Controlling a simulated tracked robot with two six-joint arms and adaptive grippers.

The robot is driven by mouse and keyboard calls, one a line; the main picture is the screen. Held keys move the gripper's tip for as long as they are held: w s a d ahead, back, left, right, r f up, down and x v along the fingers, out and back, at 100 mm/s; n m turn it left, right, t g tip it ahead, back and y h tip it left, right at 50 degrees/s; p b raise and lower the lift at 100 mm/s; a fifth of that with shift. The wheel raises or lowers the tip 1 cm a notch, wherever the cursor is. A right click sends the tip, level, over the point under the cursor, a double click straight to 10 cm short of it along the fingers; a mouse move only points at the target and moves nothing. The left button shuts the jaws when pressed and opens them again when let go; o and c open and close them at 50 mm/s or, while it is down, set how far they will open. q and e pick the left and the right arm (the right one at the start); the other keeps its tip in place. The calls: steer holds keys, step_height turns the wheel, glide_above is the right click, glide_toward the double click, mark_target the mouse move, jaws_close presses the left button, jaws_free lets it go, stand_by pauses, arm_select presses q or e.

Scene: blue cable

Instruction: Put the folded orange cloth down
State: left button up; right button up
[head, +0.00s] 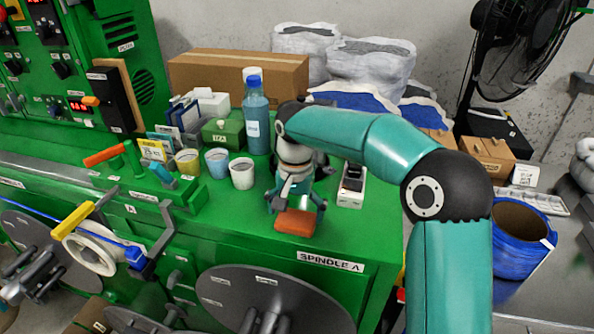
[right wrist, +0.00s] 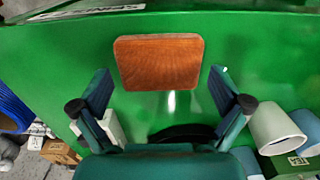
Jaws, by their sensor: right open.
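The folded orange cloth (head: 296,222) is a small rounded block on the green machine top, close to its front edge above the SPINDLE A label. My right gripper (head: 294,205) is just above and behind it, pointing down. In the right wrist view, the cloth (right wrist: 158,62) lies flat and clear of both fingers. There my right gripper (right wrist: 160,84) is spread wide, with bare green surface between its fingers. My left gripper is not in view.
A white cup (head: 242,173), a light blue cup (head: 217,163) and a yellow cup (head: 188,162) stand left of the gripper. A blue bottle (head: 256,122) and a green box (head: 221,132) stand behind. A small white device (head: 351,187) is to the right. Green surface left of the cloth is clear.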

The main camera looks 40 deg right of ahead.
mark_target(296, 219)
step_height(296, 219, up, 15)
steer(key=p, duration=0.2)
steer(key=shift+s+a+r, duration=0.15)
steer(key=shift+s+r, duration=0.05)
stand_by(0.4)
